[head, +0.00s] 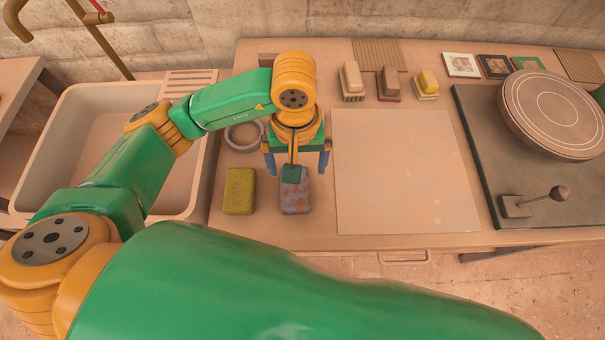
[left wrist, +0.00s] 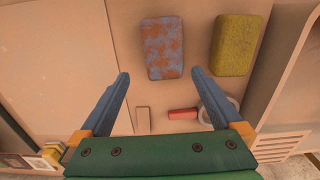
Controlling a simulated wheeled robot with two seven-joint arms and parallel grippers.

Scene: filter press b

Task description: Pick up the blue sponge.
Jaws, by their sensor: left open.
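The blue sponge (head: 297,199) lies on the table, its blue face mottled with rusty brown patches. It also shows in the left wrist view (left wrist: 163,48), ahead of the fingertips and roughly centred between them. My left gripper (head: 296,172) points down over the table just behind the sponge, with its blue fingers spread to either side. In the left wrist view the left gripper (left wrist: 160,75) is open, with nothing between its fingers. Part of the sponge's far end is hidden by the gripper in the head view. My right gripper is not in view.
A yellow-green sponge (head: 239,191) lies just left of the blue one. A grey ring (head: 244,136) lies behind it. A pale board (head: 400,180) lies to the right, with brushes (head: 389,84) behind it and a round wheel (head: 552,113) farther right. A sink (head: 85,150) is at left.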

